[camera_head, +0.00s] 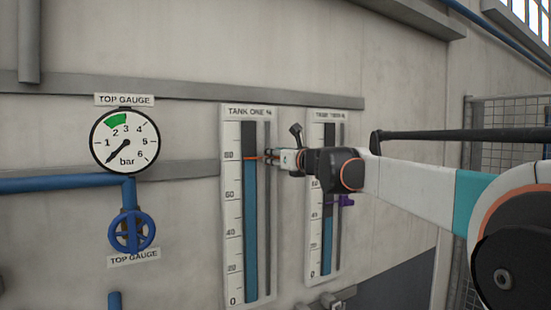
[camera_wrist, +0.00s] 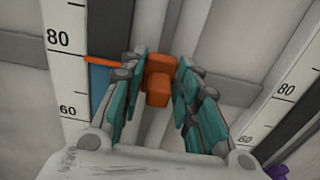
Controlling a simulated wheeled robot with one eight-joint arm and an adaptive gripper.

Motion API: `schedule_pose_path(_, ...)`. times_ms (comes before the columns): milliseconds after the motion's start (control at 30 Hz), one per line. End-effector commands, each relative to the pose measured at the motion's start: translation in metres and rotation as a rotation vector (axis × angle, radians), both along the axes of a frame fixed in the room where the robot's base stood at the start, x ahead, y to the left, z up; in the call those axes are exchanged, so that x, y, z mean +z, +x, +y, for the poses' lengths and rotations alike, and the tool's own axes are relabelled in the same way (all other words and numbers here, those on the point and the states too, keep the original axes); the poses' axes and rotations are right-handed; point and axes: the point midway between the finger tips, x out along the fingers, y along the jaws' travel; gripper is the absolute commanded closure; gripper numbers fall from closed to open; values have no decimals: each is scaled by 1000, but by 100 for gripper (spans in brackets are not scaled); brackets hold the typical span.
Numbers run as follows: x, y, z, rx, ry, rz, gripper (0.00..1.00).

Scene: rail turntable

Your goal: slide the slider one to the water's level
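The tank one gauge (camera_head: 233,200) is a tall white scale board on the wall with a blue water column (camera_head: 250,215). The water's top is just under the 80 mark. Slider one is orange, and its thin pointer (camera_head: 254,158) lies at about the water's top, just under 80. In the wrist view the orange slider (camera_wrist: 158,80) is between the teal fingers of my gripper (camera_wrist: 160,66), its pointer reaching left over the scale, close to the water's top edge. The fingertips are close beside the slider on both sides. I cannot tell whether they press on it.
A second tank gauge (camera_head: 316,230) with a purple slider (camera_head: 345,201) stands just right, behind my arm. A round pressure gauge (camera_head: 125,141) and a blue valve wheel (camera_head: 131,231) are at the left. Grey rails (camera_head: 180,96) run along the wall.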

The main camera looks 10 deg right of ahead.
Motion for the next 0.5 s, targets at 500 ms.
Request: schedule_pose_path(500, 0, -7, -3, -1, 0, 0, 62)
